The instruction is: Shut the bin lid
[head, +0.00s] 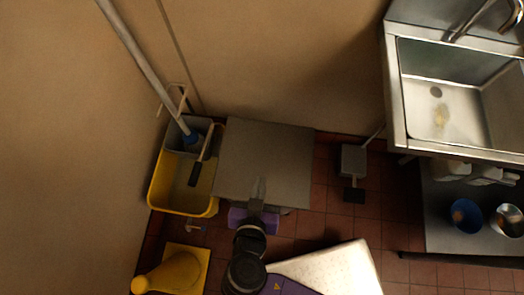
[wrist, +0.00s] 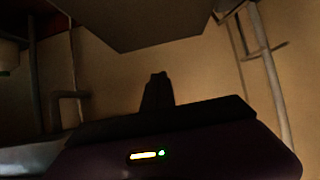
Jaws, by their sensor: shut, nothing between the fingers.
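A flat grey square panel (head: 265,150), which looks like the bin lid, shows from above in the head view, between the yellow bucket and the dustpan. The bin body below it is hidden, and I cannot tell how far the lid is open. In the wrist view a dark flat panel (wrist: 145,25), likely the same lid, fills the top. My gripper (head: 259,187) overlaps the panel's front edge in the head view. Its dark fingers (wrist: 157,90) are together and empty in the wrist view, below the panel in the picture. I cannot tell whether they touch it.
A yellow mop bucket (head: 158,192) with a long-handled mop stands left of the panel. A yellow floor item (head: 172,272) lies nearer. A grey long-handled dustpan (head: 353,160) is to the right. A steel sink (head: 435,110) stands at far right, above a shelf with bowls.

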